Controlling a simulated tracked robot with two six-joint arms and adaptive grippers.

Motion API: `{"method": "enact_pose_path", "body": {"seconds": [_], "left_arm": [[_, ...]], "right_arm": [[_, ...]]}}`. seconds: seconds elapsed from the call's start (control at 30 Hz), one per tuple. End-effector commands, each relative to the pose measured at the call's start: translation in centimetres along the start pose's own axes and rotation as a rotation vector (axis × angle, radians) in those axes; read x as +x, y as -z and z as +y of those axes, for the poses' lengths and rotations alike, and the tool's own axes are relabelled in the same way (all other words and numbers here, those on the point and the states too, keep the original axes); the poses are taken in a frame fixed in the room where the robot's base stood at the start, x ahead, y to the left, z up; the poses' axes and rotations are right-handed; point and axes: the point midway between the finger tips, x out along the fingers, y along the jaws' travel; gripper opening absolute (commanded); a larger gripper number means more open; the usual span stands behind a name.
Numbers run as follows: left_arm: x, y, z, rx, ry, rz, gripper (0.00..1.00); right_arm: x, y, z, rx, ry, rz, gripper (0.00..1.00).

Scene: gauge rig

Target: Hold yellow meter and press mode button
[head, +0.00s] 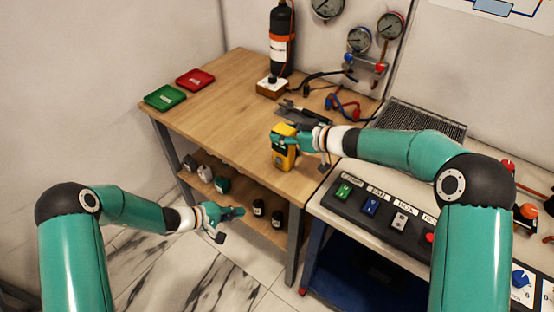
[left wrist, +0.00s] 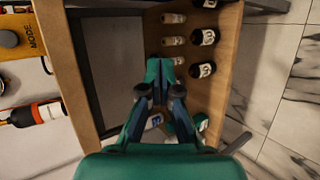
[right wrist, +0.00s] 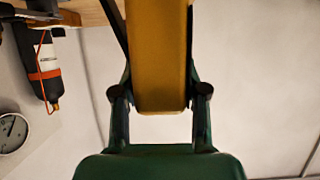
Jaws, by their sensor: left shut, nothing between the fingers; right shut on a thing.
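The yellow meter (head: 283,158) is upright at the front right of the wooden bench, in the head view. My right gripper (head: 294,141) is shut on it; in the right wrist view the meter's yellow body (right wrist: 160,60) lies between the fingers. I cannot tell whether its base touches the bench. My left gripper (head: 241,211) is shut and empty, in front of the bench, lower than the meter and to its left. In the left wrist view its fingertips (left wrist: 160,72) meet, and part of the meter (left wrist: 14,72) shows at upper left with "MODE" lettering beside a dark round knob.
The wooden bench (head: 222,90) holds green (head: 165,97) and red (head: 195,79) trays and a black cylinder (head: 282,40). Its lower shelf (head: 244,221) carries several small dark items, close to my left gripper. A switch panel (head: 380,207) stands at the right.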

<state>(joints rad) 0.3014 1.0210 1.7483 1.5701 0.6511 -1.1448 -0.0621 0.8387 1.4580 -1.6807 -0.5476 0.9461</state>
Motion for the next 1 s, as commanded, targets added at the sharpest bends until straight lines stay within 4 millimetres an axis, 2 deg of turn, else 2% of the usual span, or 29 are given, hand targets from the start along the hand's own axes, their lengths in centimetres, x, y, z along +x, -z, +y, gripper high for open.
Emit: {"method": "enact_pose_path", "body": {"seconds": [0.03, 0.1, 0.23, 0.3, 0.4, 0.5, 0.63, 0.77, 0.87, 1.0], "left_arm": [[-0.1, -0.1, -2.3, 0.011, 0.097, 0.010, 0.00], [-0.5, -0.1, -5.6, 0.034, 0.236, 0.030, 0.00], [-2.1, 0.1, -10.7, 0.108, 0.487, 0.073, 0.00], [-3.3, 0.4, -12.8, 0.165, 0.614, 0.103, 0.00], [-5.3, 1.2, -15.0, 0.264, 0.783, 0.156, 0.00], [-7.3, 2.4, -16.0, 0.383, 0.932, 0.224, 0.00], [-9.7, 4.2, -15.3, 0.566, 1.091, 0.337, 0.00], [-11.4, 5.9, -12.4, 0.776, 1.198, 0.481, 0.00], [-12.1, 6.6, -8.6, 0.955, 1.236, 0.612, 0.00], [-11.8, 6.0, -1.8, 1.210, 1.209, 0.810, 0.00]], "right_arm": [[0.0, 0.0, 0.0, 0.001, 0.001, 0.000, 0.00], [0.0, 0.0, 0.0, 0.001, 0.001, 0.000, 0.00], [0.0, 0.0, -0.1, 0.001, 0.001, 0.000, 0.00], [0.0, 0.0, -0.1, 0.001, 0.001, 0.000, 0.00], [0.0, 0.0, -0.1, 0.001, 0.001, 0.000, 0.00], [0.0, 0.0, -0.1, 0.001, 0.001, 0.000, 0.00], [0.0, 0.0, -0.1, 0.002, 0.002, 0.000, 0.00], [0.0, 0.0, -0.1, 0.002, 0.002, 0.000, 0.00], [0.0, 0.0, -0.1, 0.002, 0.002, 0.000, 0.00], [0.0, 0.0, -0.1, 0.001, 0.002, 0.000, 0.00]]}}
